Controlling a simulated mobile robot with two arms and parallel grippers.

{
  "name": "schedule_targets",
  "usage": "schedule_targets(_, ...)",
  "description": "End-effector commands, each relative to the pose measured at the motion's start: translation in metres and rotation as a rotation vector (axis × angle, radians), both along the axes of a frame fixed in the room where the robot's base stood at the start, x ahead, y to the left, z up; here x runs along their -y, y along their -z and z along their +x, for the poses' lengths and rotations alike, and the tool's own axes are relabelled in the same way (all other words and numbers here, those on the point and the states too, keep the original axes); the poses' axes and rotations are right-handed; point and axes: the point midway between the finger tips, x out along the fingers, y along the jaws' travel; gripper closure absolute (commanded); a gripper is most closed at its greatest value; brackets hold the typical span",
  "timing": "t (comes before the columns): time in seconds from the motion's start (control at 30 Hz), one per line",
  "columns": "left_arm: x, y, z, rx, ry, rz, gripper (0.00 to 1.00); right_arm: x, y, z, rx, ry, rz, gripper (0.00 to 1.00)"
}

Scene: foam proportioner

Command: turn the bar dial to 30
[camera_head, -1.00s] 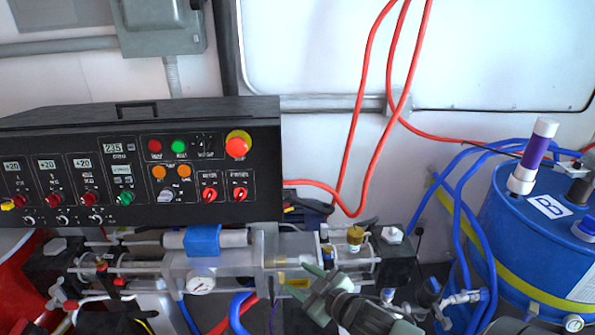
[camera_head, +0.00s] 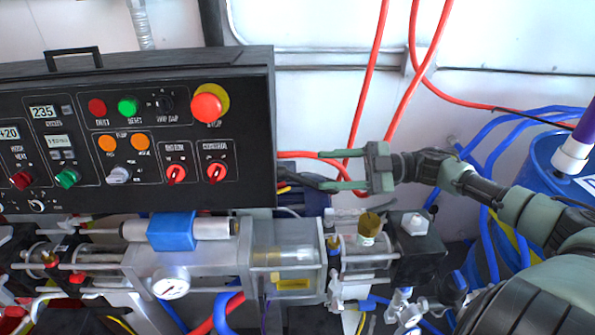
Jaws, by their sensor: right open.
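The black control panel (camera_head: 240,135) fills the left side, with several knobs and buttons on its face. A grey-white knob (camera_head: 118,175) sits below two orange buttons, and a green knob (camera_head: 67,178) sits under a small display (camera_head: 58,141). Two red knobs (camera_head: 176,174) are at the lower right of the face. The labels are too small to tell which knob is the bar dial. My right gripper (camera_head: 323,170) is open and empty, its fingers pointing left, just right of the panel's edge. My left gripper is not in view.
A red stop button (camera_head: 207,107) stands out at the panel's upper right. Below are pump cylinders with a pressure gauge (camera_head: 171,283). Red hoses (camera_head: 367,85) hang behind my right gripper. A blue drum (camera_head: 560,170) and blue hoses are at the right.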

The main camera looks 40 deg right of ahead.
Motion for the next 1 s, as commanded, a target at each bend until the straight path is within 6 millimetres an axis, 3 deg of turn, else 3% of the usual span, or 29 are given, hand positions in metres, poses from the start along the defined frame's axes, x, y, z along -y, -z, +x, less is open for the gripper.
schedule_targets(0.6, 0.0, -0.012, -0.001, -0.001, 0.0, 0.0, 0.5, -0.06, -0.002, 0.036, 0.003, -0.004, 0.002, 0.5)
schedule_targets(1.0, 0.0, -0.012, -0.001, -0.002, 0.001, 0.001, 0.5, -0.066, 0.0, 0.04, 0.0, -0.004, 0.0, 0.53)
